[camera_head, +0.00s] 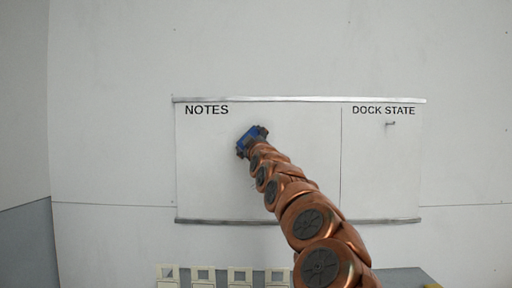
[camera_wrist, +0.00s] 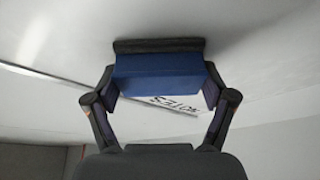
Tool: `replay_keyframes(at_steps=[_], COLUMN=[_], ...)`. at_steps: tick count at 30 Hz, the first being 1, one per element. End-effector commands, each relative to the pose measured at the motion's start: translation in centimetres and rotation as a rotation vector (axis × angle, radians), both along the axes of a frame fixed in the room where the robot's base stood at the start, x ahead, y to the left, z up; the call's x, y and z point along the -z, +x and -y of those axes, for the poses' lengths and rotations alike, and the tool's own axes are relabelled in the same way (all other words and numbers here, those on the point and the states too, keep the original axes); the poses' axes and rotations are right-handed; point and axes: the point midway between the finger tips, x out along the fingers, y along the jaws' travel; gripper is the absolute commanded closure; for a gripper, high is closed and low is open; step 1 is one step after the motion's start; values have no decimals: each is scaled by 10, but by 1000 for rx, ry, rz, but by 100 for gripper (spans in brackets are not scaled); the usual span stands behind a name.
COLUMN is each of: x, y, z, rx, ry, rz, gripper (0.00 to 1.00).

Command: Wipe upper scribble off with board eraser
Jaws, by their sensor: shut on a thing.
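The whiteboard (camera_head: 210,180) hangs on the wall, with "NOTES" lettering (camera_head: 207,110) at its upper left and "DOCK STATE" (camera_head: 383,111) at its upper right. My gripper (camera_head: 252,142) is at the upper middle of the notes area. It is shut on the board eraser (camera_wrist: 158,72), a blue block with a dark felt pad. In the wrist view the pad faces the board and looks to be against it or very near. No scribble shows on the bare parts of the board; my arm and the eraser hide part of the notes area.
A vertical line (camera_head: 341,160) divides the board. Metal rails run along its top (camera_head: 300,99) and bottom (camera_head: 210,221). Several pale square frames (camera_head: 203,276) stand in a row below.

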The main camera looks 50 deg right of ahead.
Motion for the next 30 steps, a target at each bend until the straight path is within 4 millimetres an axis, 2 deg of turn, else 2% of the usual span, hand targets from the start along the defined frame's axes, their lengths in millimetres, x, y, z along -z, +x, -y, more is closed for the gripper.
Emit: replay_keyframes(at_steps=[16, 30], x=[7, 2], y=[21, 39], z=[-13, -28], rx=[-2, -2], ry=[2, 2], rz=[-6, -1], gripper=[45, 45])
